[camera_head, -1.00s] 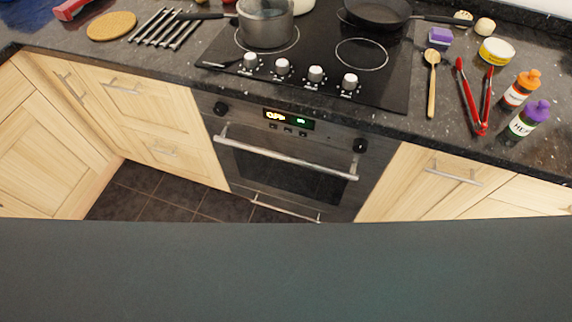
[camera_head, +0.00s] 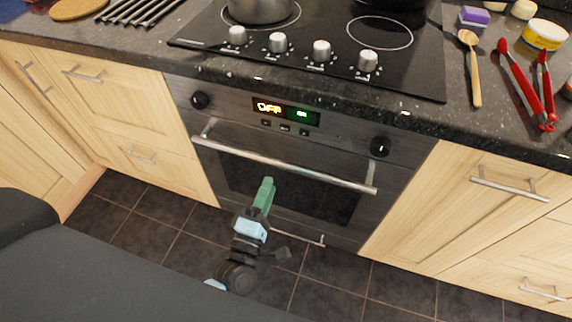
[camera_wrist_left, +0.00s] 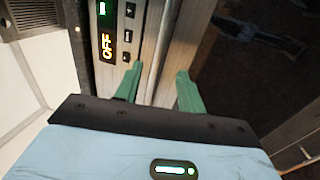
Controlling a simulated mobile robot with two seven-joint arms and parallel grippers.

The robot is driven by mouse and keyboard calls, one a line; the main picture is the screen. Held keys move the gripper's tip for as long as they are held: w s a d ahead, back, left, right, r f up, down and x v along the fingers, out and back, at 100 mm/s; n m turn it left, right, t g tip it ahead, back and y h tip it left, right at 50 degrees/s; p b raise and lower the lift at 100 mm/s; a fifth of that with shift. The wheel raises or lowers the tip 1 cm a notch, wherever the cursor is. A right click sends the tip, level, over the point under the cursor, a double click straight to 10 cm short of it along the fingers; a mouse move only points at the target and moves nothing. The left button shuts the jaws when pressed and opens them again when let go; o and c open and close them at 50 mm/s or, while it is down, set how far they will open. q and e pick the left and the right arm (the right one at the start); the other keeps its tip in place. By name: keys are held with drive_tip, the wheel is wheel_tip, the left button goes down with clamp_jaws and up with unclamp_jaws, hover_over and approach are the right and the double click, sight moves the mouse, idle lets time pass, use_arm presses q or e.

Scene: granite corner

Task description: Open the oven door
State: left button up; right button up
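The oven door (camera_head: 238,172) is shut, with a dark window and a silver bar handle (camera_head: 300,167) across its top. My left gripper (camera_head: 267,182) is in front of the door, its green fingers pointing up towards the handle and appearing just below it in the head view. In the left wrist view the two green fingers (camera_wrist_left: 160,70) are apart with nothing gripped. Metallic strips run beyond and between the fingertips there; I cannot tell whether any touches them. My right gripper is not in view.
Oven knobs and a lit OFF display (camera_head: 284,111) sit above the door. The granite worktop (camera_head: 225,70) overhangs it, with a hob, pot (camera_head: 258,8) and red tongs (camera_head: 525,85). Wooden cabinets flank the oven. Tiled floor (camera_head: 140,215) in front is clear.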

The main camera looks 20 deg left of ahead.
sight(278, 163)
use_arm(q)
drive_tip(key=shift+w+d+r, duration=0.1)
drive_tip(key=shift+w+r, duration=0.15)
drive_tip(key=shift+w, duration=1)
drive_tip(key=shift+w+a+r, duration=0.1)
drive_tip(key=shift+w+r, duration=0.15)
drive_tip(key=shift+w, duration=1.05)
drive_tip(key=shift+w+d+r, duration=0.1)
drive_tip(key=shift+w+r, duration=0.15)
drive_tip(key=shift+w, duration=1)
clamp_jaws()
